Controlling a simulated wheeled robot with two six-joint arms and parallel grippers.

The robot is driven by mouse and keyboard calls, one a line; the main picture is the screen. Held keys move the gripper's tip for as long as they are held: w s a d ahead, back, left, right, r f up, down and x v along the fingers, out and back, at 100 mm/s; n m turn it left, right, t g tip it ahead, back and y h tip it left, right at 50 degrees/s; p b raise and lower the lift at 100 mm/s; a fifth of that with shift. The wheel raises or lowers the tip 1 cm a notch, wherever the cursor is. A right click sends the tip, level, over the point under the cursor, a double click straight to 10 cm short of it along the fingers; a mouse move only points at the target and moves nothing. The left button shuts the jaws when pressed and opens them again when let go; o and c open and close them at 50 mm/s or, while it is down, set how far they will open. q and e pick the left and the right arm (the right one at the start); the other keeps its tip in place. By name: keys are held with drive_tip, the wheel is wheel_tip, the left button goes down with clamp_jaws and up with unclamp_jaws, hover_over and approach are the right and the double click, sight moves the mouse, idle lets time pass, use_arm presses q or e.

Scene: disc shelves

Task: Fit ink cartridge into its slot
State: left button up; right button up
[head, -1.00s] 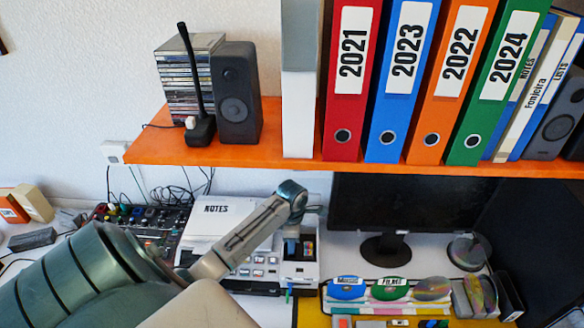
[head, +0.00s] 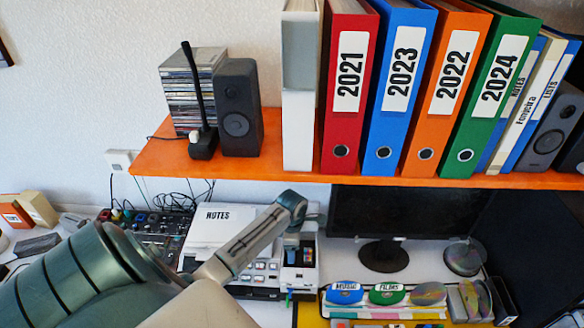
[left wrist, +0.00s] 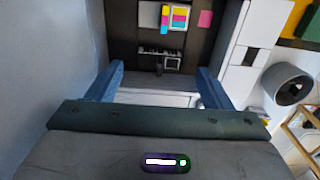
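The white printer (head: 259,272) stands on the desk under the shelf. Its open bay (head: 307,252) at the right shows small dark and coloured parts; I cannot tell which is a loose cartridge and which is the slot. My left arm reaches over the printer, and its wrist is above the bay. The fingers are mostly hidden in the head view. In the left wrist view my left gripper (left wrist: 158,86) has two blue fingers set wide apart, with nothing clearly held between them. My right gripper is in neither view.
An orange shelf (head: 270,160) with binders and a speaker (head: 238,108) hangs above the arm. A monitor (head: 400,212) stands right of the printer, with disc holders (head: 388,294) in front of it. A mixer (head: 150,232) with cables sits left.

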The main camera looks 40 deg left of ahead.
use_arm(q)
drive_tip(key=shift+r, duration=0.35)
wheel_tip(320, 180, up, 10)
drive_tip(key=b, duration=0.2)
drive_tip(key=shift+b, duration=0.35)
drive_tip(key=shift+s, duration=0.1)
